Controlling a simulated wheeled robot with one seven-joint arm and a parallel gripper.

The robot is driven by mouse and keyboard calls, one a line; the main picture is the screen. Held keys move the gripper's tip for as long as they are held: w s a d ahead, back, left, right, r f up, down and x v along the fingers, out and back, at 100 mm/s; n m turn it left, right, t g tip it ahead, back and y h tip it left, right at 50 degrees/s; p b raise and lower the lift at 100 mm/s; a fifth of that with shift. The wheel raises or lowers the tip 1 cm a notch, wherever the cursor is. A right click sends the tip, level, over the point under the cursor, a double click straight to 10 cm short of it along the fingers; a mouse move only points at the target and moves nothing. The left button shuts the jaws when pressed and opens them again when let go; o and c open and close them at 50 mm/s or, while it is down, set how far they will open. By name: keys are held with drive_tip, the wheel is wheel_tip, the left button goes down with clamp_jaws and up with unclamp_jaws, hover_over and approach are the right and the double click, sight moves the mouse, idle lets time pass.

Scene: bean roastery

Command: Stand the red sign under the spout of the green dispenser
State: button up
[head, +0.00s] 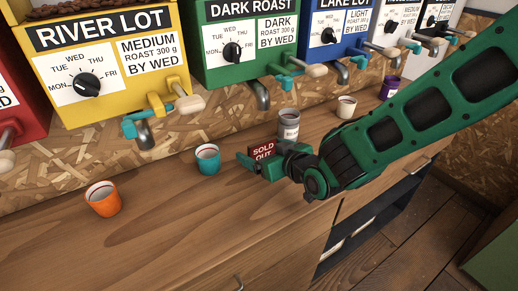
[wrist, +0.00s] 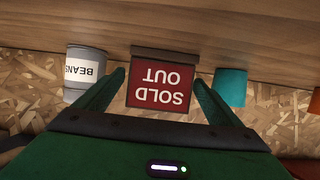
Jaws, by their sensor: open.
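The red sign (head: 263,149) reads "SOLD OUT" and stands upright on the wooden counter, partly hidden by my gripper in the head view. In the wrist view the sign (wrist: 160,92) appears upside down, with its dark base against the counter. My gripper (wrist: 160,80) is open, with one finger on each side of the sign and a visible gap at each side. The green dispenser (head: 216,62) is labelled "DARK ROAST". Its grey spout (head: 262,96) shows above the sign in the head view; I cannot tell whether the sign is directly below it.
A grey "BEANS" canister (head: 288,125) stands close to the sign. A teal cup (head: 208,160) is to its left, an orange cup (head: 103,199) farther left. A white cup (head: 346,107) and a purple cup (head: 390,87) stand to the right. The front left counter is clear.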

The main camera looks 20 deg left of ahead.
drive_tip(key=v, duration=0.8)
drive_tip(key=shift+s+d+r, duration=0.1)
drive_tip(key=shift+s+d, duration=0.15)
drive_tip(key=shift+d, duration=0.05)
drive_tip(key=shift+w, duration=0.1)
